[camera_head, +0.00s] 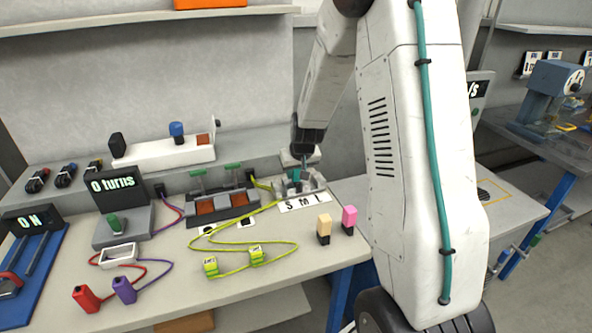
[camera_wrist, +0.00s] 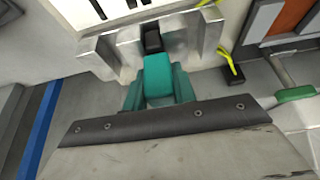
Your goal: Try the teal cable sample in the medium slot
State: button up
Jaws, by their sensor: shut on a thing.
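My gripper (camera_wrist: 158,92) is shut on the teal cable sample (camera_wrist: 159,72), a teal block between the teal fingers in the wrist view. A black piece beyond the teal block sits between the walls of the grey metal slot block (camera_wrist: 128,44); it looks like the middle gap, but how deep it sits cannot be told. In the head view my gripper (camera_head: 303,168) is low over the slot block (camera_head: 287,186), behind the white S M L label (camera_head: 303,203). The sample is mostly hidden there.
A beige sample (camera_head: 324,230) and a pink sample (camera_head: 349,217) stand in front of the label. A yellow-green cable (camera_head: 240,212) loops left of it. A device with orange-brown panels (camera_head: 222,204) and green-handled levers is close on the left. The table's right edge is near.

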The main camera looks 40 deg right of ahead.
jog(key=shift+f, duration=0.25)
jog(key=o, duration=1.1)
jog(key=shift+r, duration=0.1)
jog(key=v, duration=0.7)
jog(key=shift+s+r, duration=0.2)
jog(key=shift+r, duration=0.1)
